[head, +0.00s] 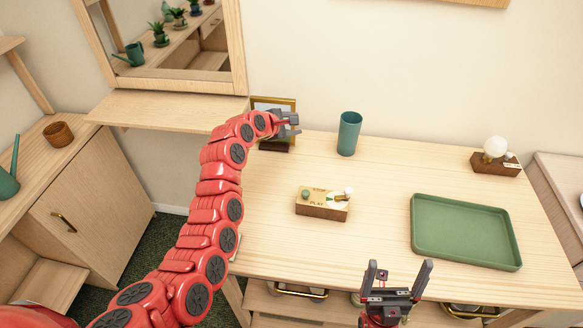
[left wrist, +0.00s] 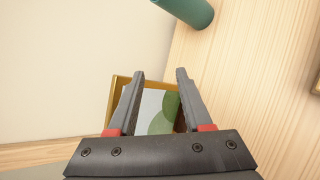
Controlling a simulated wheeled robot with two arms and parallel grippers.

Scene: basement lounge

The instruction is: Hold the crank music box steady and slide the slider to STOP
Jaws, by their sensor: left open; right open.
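The crank music box (head: 322,205) is a small wooden box with a brass-coloured top on the middle of the table. Its top has a green knob, a white knob at the right end and the word PLAY near the front. The slider's exact setting is too small to tell. My left gripper (head: 293,121) is open and empty at the back left of the table, in front of a framed picture, well away from the box. Its open fingers (left wrist: 158,88) show in the left wrist view. My right gripper (head: 398,274) is open and empty at the table's front edge, right of the box.
A green tray (head: 466,262) lies on the right of the table (head: 290,245). A teal cup (head: 349,134) stands at the back. A wooden block with a white bulb (head: 496,160) is at the back right. The gold-framed picture (left wrist: 117,97) is by my left gripper.

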